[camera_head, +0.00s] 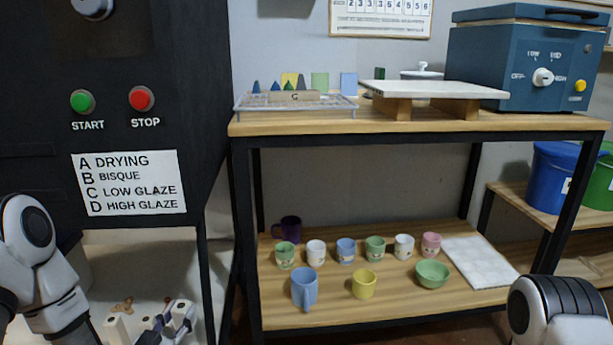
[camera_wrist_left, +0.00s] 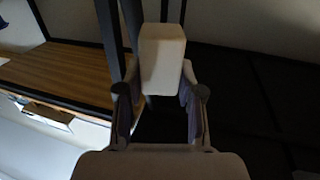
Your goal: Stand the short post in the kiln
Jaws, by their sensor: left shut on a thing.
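My left gripper (camera_head: 172,324) is low at the left of the head view, below the dark kiln cabinet. In the left wrist view its two fingers (camera_wrist_left: 160,105) are shut on a pale, block-like post (camera_wrist_left: 162,58), which stands out beyond the fingertips. The kiln (camera_head: 150,60) is the large dark cabinet with START and STOP buttons and a firing list. Its chamber does not show in the head view. Pale posts with dark holes (camera_head: 117,327) show beside the gripper. My right gripper is out of view; only part of the right arm shows.
A wooden shelf unit (camera_head: 420,124) stands right of the kiln. Its lower shelf holds several cups, a green bowl (camera_head: 432,274) and a white slab (camera_head: 480,262). Its top holds a tray (camera_head: 296,108), a raised white board (camera_head: 435,90) and a blue box-shaped appliance (camera_head: 500,62).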

